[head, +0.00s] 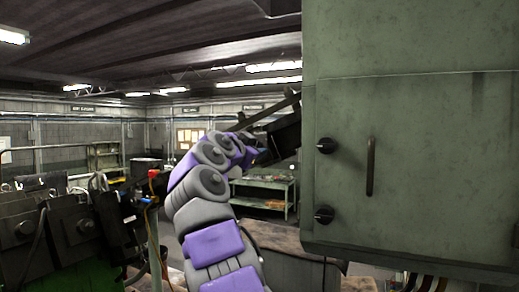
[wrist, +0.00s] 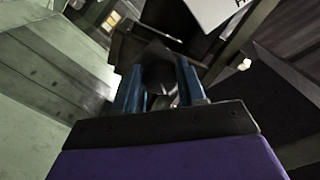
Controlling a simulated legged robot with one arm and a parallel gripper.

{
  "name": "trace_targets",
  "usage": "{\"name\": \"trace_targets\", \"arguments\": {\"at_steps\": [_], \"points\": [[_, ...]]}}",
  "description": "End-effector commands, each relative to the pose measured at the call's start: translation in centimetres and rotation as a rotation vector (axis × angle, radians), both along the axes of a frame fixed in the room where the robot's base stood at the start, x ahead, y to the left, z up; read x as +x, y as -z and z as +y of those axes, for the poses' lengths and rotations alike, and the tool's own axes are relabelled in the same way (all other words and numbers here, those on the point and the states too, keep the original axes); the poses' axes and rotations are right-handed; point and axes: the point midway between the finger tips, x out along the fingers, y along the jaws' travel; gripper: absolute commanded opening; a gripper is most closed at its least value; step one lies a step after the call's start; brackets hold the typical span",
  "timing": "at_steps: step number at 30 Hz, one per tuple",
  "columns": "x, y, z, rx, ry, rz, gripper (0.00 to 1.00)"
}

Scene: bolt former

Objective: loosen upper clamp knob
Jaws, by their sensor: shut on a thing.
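In the wrist view, my gripper (wrist: 160,84) has its two blue fingers on either side of a dark, rounded knob-like part (wrist: 158,68). The fingers are shut on it. The part is in deep shadow, so I cannot make out its shape well or confirm that it is the upper clamp knob. In the head view, my grey and purple arm reaches up and to the right, toward dark machine parts (head: 283,134) beside the green cabinet. The gripper's fingertips cannot be made out there.
A large green cabinet (head: 430,150) with two black knobs (head: 326,145) and a handle (head: 370,167) fills the right side. Dark machinery with cables (head: 75,225) stands at the left. A green shelf cart (head: 263,190) stands behind my arm.

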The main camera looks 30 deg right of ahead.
Motion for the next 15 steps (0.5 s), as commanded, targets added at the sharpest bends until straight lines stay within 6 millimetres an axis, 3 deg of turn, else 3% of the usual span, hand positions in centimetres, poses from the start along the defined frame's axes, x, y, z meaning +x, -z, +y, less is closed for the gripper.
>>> {"name": "trace_targets", "arguments": {"at_steps": [15], "points": [[-0.17, -0.47, 0.19, 0.105, -0.005, -0.152, 0.0]]}}
